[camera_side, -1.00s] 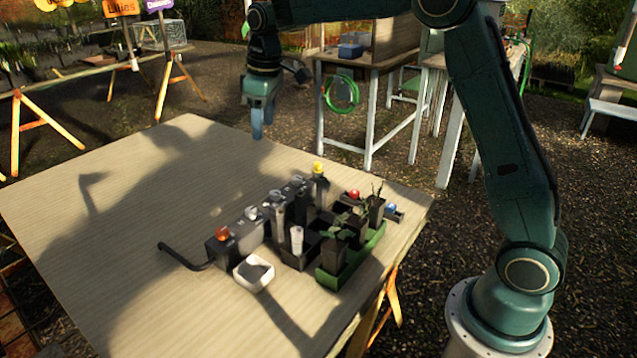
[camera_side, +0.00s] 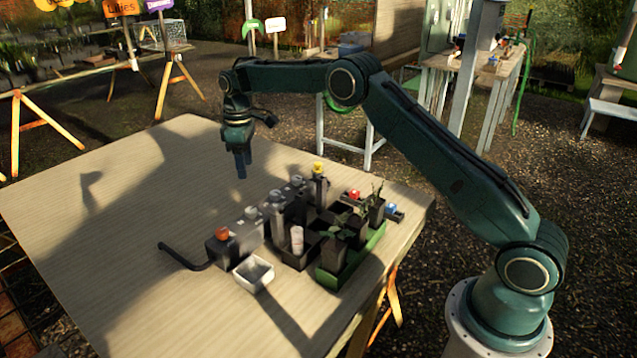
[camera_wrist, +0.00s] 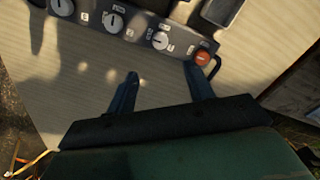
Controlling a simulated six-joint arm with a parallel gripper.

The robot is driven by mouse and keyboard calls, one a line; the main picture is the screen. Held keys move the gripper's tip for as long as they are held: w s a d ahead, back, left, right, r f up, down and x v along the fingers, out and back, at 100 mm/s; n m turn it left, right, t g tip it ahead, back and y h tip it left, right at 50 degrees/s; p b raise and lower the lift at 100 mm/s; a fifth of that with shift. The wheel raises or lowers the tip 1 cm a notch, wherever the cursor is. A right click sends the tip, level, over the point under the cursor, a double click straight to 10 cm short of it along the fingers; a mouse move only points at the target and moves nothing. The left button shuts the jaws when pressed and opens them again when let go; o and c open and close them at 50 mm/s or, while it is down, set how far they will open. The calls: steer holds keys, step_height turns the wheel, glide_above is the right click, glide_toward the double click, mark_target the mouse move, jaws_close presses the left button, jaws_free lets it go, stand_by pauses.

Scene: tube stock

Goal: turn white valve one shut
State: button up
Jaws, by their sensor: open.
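A dark grey valve block stands on the table, stepped up toward the back. White-grey round knobs sit on it in a row, at the front (camera_side: 251,212), middle (camera_side: 276,196) and back (camera_side: 297,180). The wrist view shows white knobs with dark pointer marks at the right (camera_wrist: 160,40), middle (camera_wrist: 112,22) and left (camera_wrist: 62,7). Labels beside them are too blurred to read, so I cannot tell which is one. My gripper (camera_side: 240,168) hangs in the air left of and behind the block, pointing down. Its fingers (camera_wrist: 161,72) are apart and empty, away from the knobs.
An orange-red knob (camera_side: 222,233) sits at the block's front end, near a black bent pipe (camera_side: 184,258). A yellow knob (camera_side: 318,167) tops the back end. A white tray (camera_side: 254,285) and green plant tray (camera_side: 325,279) stand nearby. The table's left side is clear.

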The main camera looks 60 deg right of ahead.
mark_target(251, 209)
step_height(251, 209, down, 14)
steer(key=shift+r, duration=0.1)
stand_by(0.8)
steer(key=shift+c, duration=0.4)
steer(key=c, duration=0.9)
